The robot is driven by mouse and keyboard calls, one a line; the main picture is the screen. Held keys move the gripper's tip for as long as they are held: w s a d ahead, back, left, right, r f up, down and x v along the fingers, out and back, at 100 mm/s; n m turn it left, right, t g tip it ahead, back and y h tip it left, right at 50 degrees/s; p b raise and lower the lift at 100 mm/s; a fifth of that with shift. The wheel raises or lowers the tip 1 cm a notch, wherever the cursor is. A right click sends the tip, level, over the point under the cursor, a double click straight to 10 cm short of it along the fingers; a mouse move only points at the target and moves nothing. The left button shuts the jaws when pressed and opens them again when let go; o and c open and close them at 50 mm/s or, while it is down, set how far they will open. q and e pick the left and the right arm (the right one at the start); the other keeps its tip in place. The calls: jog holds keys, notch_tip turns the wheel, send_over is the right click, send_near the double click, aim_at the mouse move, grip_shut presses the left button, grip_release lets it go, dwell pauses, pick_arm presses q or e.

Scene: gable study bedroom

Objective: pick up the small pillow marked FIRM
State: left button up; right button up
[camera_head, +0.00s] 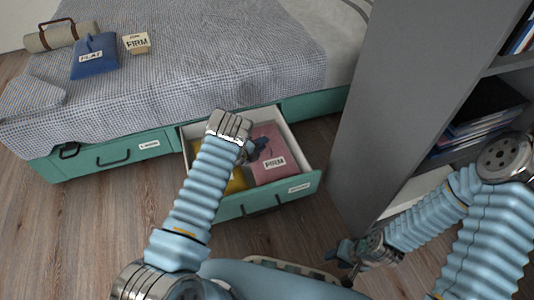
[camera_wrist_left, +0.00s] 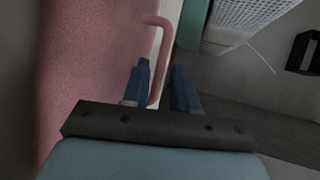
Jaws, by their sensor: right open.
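A pink pillow (camera_head: 267,143) with a label reading FIRM lies in the right part of the open drawer (camera_head: 311,183). In the left wrist view the pink pillow (camera_wrist_left: 85,70) fills the left side, with a pink loop (camera_wrist_left: 158,75) at its edge. My left gripper (camera_head: 258,148) is over the pillow; its fingers (camera_wrist_left: 163,85) are apart, with the loop's side between them. I cannot tell if they touch it. A small tan item (camera_head: 139,49) with a FIRM label sits on the bed. My right gripper (camera_head: 345,254) is open, low near my base, away from the pillow.
A yellow item (camera_head: 236,182) lies beside the pink pillow, partly behind my left arm. A blue pillow (camera_head: 95,65) with its own label and a beige roll (camera_head: 55,38) lie on the bed (camera_head: 220,70). A grey bookshelf (camera_head: 390,110) stands at right.

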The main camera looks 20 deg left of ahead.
pick_arm(q)
jog(key=shift+w+d+f, duration=0.25)
jog(key=shift+w, duration=0.25)
grip_shut()
jog(key=shift+s, duration=0.1)
dwell(1.0)
